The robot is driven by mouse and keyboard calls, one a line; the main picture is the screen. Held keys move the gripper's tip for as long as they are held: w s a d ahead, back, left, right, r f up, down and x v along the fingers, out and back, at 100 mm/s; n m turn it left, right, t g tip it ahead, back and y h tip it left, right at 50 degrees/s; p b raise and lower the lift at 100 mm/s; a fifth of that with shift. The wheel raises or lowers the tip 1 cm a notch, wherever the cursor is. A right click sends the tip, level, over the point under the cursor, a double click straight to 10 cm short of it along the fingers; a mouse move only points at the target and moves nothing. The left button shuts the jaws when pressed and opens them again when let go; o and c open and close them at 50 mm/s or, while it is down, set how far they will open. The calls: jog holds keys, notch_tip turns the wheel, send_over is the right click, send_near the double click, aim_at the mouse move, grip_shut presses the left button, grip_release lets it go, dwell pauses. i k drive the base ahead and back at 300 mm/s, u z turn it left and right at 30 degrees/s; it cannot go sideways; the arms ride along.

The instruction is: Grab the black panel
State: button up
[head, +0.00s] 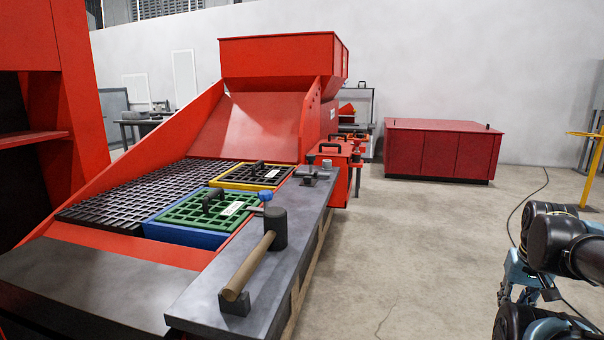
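A black grid panel (255,174) with a dark handle and a pale label sits in a yellow frame (222,184) on the red machine. A green grid panel (208,212) with a dark handle sits in a blue frame (170,233) in front of it. A wider black grid surface (140,195) without a visible handle lies to their left. My gripper (517,294) is at the right edge, over the floor and well away from the panels. Arm parts overlap it, and I cannot tell whether its fingers are open or shut.
A grey bench (262,277) runs along the machine's right side, with a mallet (262,255) lying on it. A red hopper (282,62) rises behind the panels. A red cabinet (440,150) stands at the back. The floor (405,250) between bench and arm is clear.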

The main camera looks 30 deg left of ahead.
aim_at(258, 172)
jog(key=z, duration=1.35)
jog(key=i, duration=1.65)
jog(key=u, duration=3.15)
jog(key=i, duration=0.8)
jog(key=u, duration=0.05)
